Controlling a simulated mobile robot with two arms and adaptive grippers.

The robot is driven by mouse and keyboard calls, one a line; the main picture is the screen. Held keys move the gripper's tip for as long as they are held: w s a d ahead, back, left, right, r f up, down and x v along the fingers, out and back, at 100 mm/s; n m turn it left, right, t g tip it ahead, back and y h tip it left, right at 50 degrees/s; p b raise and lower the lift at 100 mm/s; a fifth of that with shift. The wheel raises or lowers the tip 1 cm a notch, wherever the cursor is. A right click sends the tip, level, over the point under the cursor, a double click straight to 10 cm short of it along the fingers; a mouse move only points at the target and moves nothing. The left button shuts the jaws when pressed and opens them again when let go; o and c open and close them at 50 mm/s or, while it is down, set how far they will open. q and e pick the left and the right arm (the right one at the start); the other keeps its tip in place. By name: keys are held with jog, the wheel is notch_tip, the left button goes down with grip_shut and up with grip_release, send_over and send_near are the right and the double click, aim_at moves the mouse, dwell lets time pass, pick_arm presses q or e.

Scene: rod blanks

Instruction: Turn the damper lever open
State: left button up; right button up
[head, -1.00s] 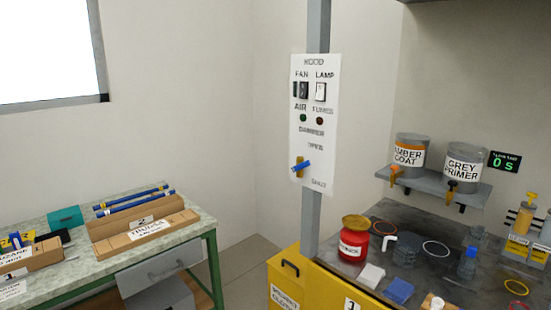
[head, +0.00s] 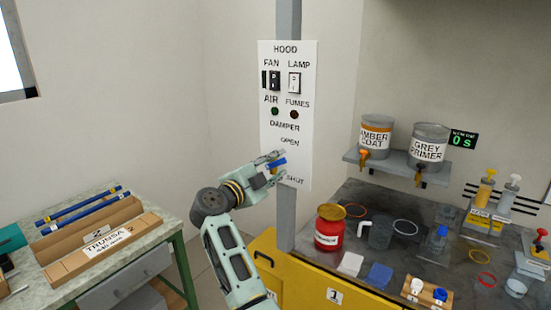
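The white hood panel (head: 288,60) is on the grey post and carries the damper lever (head: 277,163), which has a blue handle. OPEN is printed above the lever and SHUT below it. The handle points right and slightly up, between the two words, and its hub is mostly hidden.
A yellow cabinet (head: 262,262) stands below the panel. To the right, a dark bench holds a red jar (head: 329,228), a beaker (head: 380,232) and other items, under a shelf with two cans. At left, a green-framed table (head: 178,225) holds a cardboard tray (head: 100,245).

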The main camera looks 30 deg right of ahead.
aim_at(279, 163)
jog(key=x, duration=0.3)
jog(key=shift+w+f+p, duration=0.1)
jog(key=shift+w+p, duration=0.25)
jog(key=shift+w, duration=0.15)
jog(key=shift+d, duration=0.3)
grip_shut()
